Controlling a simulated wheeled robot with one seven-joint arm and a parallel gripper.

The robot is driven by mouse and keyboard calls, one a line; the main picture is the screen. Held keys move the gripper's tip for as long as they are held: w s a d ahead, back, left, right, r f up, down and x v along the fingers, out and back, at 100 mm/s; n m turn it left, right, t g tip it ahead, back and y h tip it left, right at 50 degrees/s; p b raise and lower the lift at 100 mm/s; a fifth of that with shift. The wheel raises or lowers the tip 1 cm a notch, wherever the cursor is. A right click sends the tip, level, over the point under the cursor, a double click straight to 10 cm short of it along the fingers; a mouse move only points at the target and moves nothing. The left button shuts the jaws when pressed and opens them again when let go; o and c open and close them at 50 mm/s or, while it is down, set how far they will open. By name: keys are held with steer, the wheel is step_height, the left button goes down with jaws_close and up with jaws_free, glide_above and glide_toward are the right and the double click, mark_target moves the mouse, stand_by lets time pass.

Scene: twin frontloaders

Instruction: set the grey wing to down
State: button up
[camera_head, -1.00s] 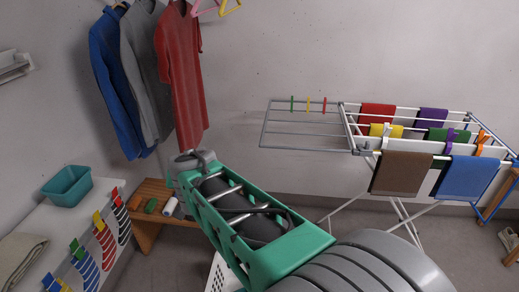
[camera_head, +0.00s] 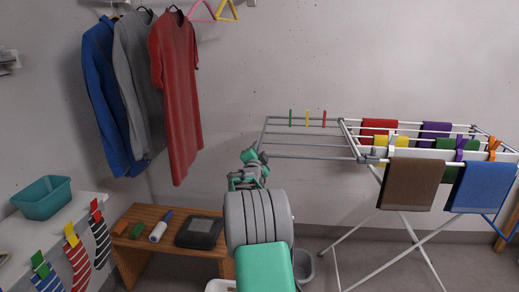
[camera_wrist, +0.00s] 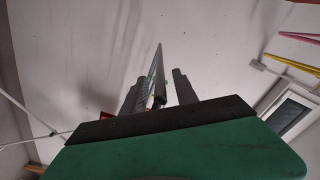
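The grey wing (camera_head: 312,156) is the left panel of the drying rack. It sticks out to the left, roughly level, with green, yellow and red pegs on its back bar. My gripper (camera_head: 252,156) is at the wing's outer left end in the head view, close to the front corner. In the wrist view my gripper (camera_wrist: 158,92) has its two dark fingers apart. A thin grey part of the wing (camera_wrist: 157,75), seen nearly edge-on, shows between them, with a gap to the right finger. Contact cannot be made out.
The rack's white middle (camera_head: 402,138) holds several cloths, with brown (camera_head: 412,185) and blue (camera_head: 482,186) ones hanging in front. A wooden bench (camera_head: 150,213) with small items stands at left. Shirts (camera_head: 178,95) hang on the wall. A grey bin (camera_head: 305,267) is below the wing.

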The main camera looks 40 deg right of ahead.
steer(key=shift+x, duration=1.45)
steer(key=shift+r, duration=0.1)
jaws_close()
